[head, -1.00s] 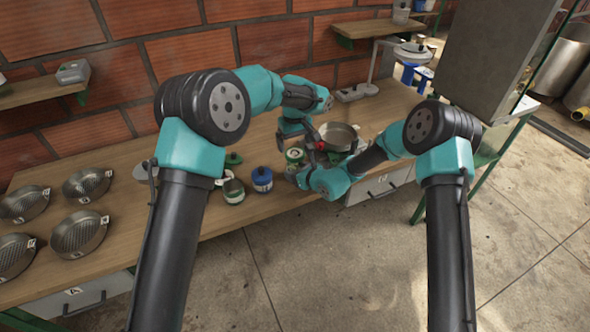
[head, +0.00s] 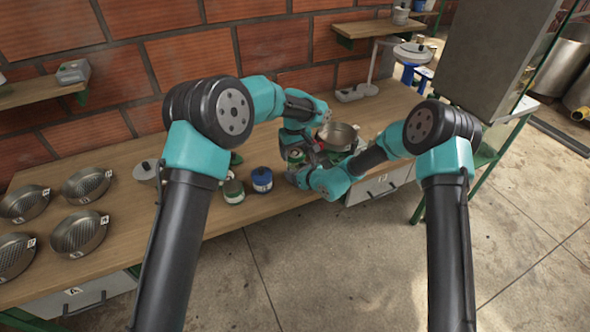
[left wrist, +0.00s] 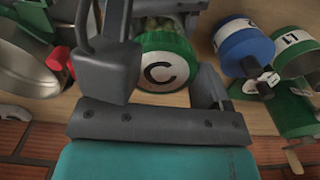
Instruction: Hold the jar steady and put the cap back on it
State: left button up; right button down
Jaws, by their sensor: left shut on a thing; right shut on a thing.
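The jar (head: 296,156) stands at the table's front edge, largely covered by my arms in the head view. In the left wrist view the jar (left wrist: 165,25) shows pale green contents, with a green-rimmed white face marked C just below it. My left gripper (head: 303,145) is over the jar, shut on the cap, which its fingers mostly hide. My right gripper (head: 296,174) is shut on the jar low at its front side. Whether cap and jar touch cannot be told.
A blue-lidded jar (head: 262,180) and a green-labelled jar (head: 233,191) stand left of the grippers. A metal pan (head: 340,135) is close on the right. Several strainers (head: 80,234) fill the table's left end. A small red part (left wrist: 60,58) lies beside my left finger.

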pick_arm(q)
jog(key=shift+c, duration=1.4)
jog(key=o, duration=1)
jog(key=shift+r, duration=2.3)
jog(key=shift+c, duration=0.5)
notch_tip(320, 180, up, 4)
jog(key=shift+f, duration=0.25)
jog(key=shift+f, duration=0.15)
jog(key=shift+f, duration=3.9)
